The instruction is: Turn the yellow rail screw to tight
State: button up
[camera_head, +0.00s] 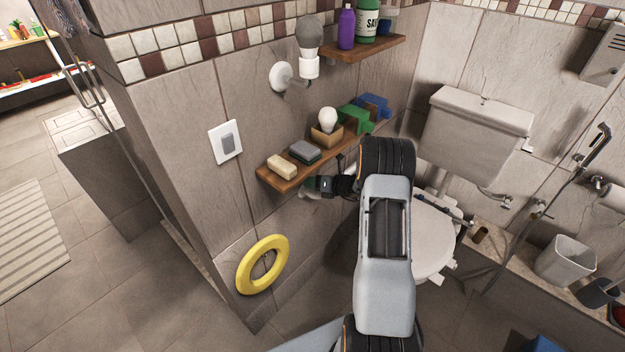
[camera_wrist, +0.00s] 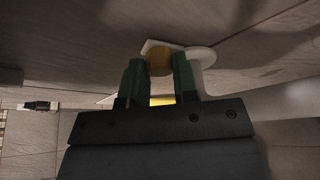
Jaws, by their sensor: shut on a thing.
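The yellow rail screw (camera_wrist: 159,62) shows in the wrist view as a round yellow head in front of a white bracket (camera_wrist: 200,57) on the tiled wall. My gripper (camera_wrist: 159,78) has its two green fingers on either side of the screw and is shut on it. A second strip of yellow shows lower between the fingers. In the head view, my gripper (camera_head: 322,186) is at the wall just below the wooden shelf, and the screw is hidden there. The screw's turn angle cannot be read.
The wooden shelf (camera_head: 265,178) above my gripper carries soap, a grey sponge, a bulb in a box, and green and blue blocks. A yellow ring (camera_head: 246,277) hangs lower left. The toilet (camera_head: 437,243) stands right of my arm. Floor is clear at left.

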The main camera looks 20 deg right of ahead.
jog(key=shift+d+m+y+p, duration=0.1)
jog(key=shift+m+y+p, duration=0.25)
jog(key=shift+m+y, duration=0.7)
jog(key=shift+m, duration=0.35)
jog(key=o, duration=0.9)
jog(key=shift+o, duration=0.2)
jog(key=shift+h, duration=0.25)
